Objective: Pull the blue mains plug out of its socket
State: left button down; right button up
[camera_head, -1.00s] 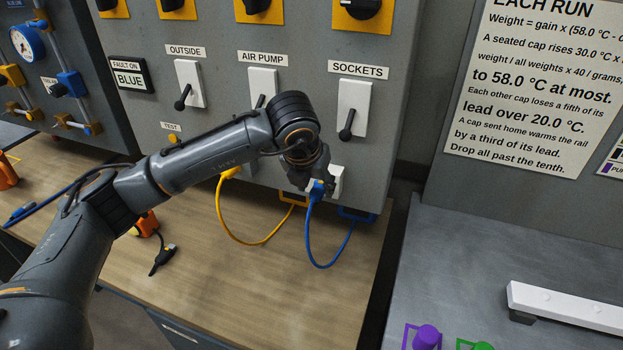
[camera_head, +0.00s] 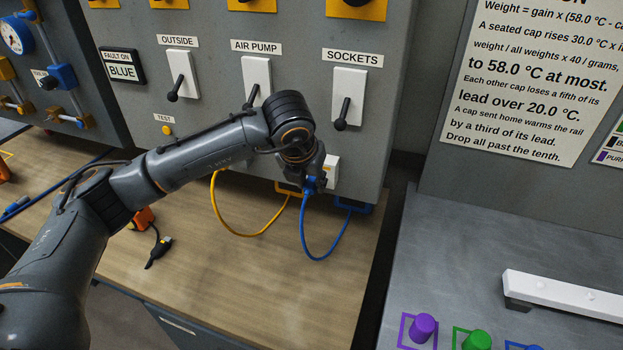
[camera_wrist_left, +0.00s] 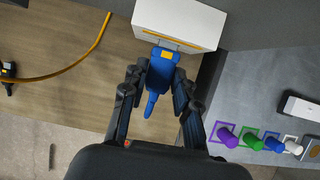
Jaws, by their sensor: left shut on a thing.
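The blue mains plug (camera_wrist_left: 160,72) sits between the two fingers of my left gripper (camera_wrist_left: 161,80), which is shut on it. In the head view, the left gripper (camera_head: 312,178) hangs at the panel's lower right corner, largely hiding the plug (camera_head: 309,190). The white socket (camera_head: 332,172) is on the panel behind it; it also shows at the top of the left wrist view (camera_wrist_left: 190,22). The plug's body appears slightly apart from the socket face; I cannot tell whether its pins are still inside. Its blue cable (camera_head: 318,257) loops down over the bench. My right gripper is not in view.
A yellow cable (camera_head: 230,225) loops beside the blue one. The grey panel (camera_head: 215,115) carries switches, including one labelled SOCKETS (camera_head: 348,97). A black connector (camera_head: 158,252) lies on the wooden bench (camera_head: 250,290), whose front is clear. Coloured pegs stand on the metal table at right.

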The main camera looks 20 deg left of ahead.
pick_arm(q)
jog(key=shift+s+a+r+b, duration=0.1)
jog(key=shift+s+b, duration=0.75)
jog(key=shift+s, duration=1.8)
